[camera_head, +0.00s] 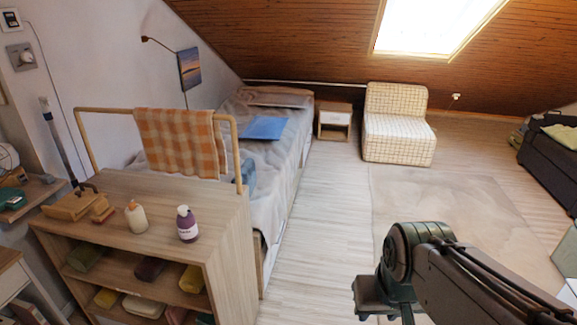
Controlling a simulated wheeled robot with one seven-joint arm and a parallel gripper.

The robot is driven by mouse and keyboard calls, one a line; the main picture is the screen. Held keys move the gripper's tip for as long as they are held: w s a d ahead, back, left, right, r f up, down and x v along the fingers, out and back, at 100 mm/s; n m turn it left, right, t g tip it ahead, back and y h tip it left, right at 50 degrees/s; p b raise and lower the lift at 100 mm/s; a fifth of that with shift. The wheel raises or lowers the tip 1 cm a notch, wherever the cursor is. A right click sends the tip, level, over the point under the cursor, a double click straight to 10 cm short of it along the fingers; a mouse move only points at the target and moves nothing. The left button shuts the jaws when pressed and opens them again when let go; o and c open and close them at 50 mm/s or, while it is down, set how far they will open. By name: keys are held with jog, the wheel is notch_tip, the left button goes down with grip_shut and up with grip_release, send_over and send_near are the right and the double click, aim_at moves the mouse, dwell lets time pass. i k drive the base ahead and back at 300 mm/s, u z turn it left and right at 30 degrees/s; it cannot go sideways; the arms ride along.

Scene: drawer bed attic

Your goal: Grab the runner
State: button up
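An orange, brown and white checked cloth (178,140), which looks like the runner, hangs draped over a light wooden rail (86,111) at the near end of the bed. Its lower edge hangs behind the top of the wooden shelf unit. My gripper (378,297) is at the lower middle right, dark and seen from above, partly cut off by the frame. It is well to the right of the cloth and apart from it. Its fingertips do not show clearly.
A pale rug (440,190) lies on the right. The floor between bed and rug is clear.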

aim_at(248, 168)
jog(key=z, duration=0.55)
jog(key=i, duration=2.7)
jog(key=u, duration=1.8)
jog(key=i, duration=1.1)
jog(key=u, duration=0.25)
